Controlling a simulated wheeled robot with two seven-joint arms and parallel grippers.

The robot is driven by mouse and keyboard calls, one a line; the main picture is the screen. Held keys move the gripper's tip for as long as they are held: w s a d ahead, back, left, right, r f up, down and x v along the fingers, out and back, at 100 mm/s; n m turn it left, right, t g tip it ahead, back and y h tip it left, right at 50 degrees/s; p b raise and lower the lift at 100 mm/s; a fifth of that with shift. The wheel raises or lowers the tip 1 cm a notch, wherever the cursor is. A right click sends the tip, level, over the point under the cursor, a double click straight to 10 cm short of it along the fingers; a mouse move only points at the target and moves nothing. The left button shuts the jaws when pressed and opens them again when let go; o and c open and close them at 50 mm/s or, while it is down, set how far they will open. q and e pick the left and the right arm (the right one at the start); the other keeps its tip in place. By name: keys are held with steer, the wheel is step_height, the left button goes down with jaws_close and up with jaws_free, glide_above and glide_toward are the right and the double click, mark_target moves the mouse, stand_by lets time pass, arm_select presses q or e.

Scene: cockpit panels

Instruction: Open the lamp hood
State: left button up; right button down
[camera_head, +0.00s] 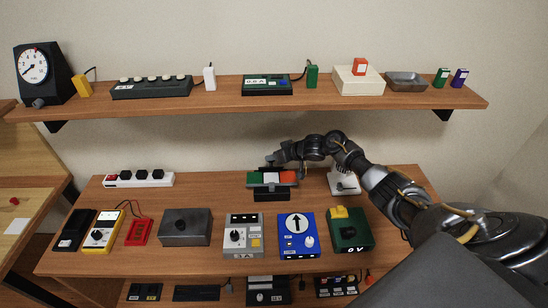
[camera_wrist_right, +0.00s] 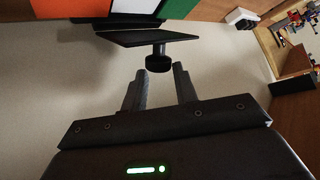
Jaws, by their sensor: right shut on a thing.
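The lamp unit (camera_head: 272,181) stands at the back middle of the lower shelf, with green, white and orange-red panels showing. Its panels also show at the top of the right wrist view (camera_wrist_right: 195,8). The lamp hood (camera_wrist_right: 140,38) is a dark flat flap with a short stem and a round black knob (camera_wrist_right: 159,60). My right gripper (camera_wrist_right: 161,72) is shut on the knob, with one finger at each side of it. In the head view my right gripper (camera_head: 270,161) is at the top of the lamp unit, and my arm hides some detail there. My left gripper is not in view.
A row of boxes stands in front, including a grey switch box (camera_head: 243,236), a blue dial box (camera_head: 297,236) and a green box (camera_head: 350,231). A white power strip (camera_head: 138,179) lies at the left. An upper shelf (camera_head: 220,98) with devices overhangs behind.

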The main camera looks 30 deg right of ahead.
steer(key=shift+w+d+r, duration=0.1)
steer(key=shift+d+r, duration=0.05)
steer(key=shift+d, duration=0.15)
steer(key=c, duration=1.4)
jaws_free()
steer(key=shift+c, duration=0.2)
steer(key=o, duration=0.3)
steer(key=shift+f, duration=0.25)
steer(key=shift+o, duration=0.2)
steer(key=shift+a+r, duration=0.1)
steer(key=shift+s+r, duration=0.15)
steer(key=shift+s, duration=0.1)
steer(key=b+v, duration=0.1)
steer(key=v, duration=0.9)
steer(key=shift+d, duration=0.2)
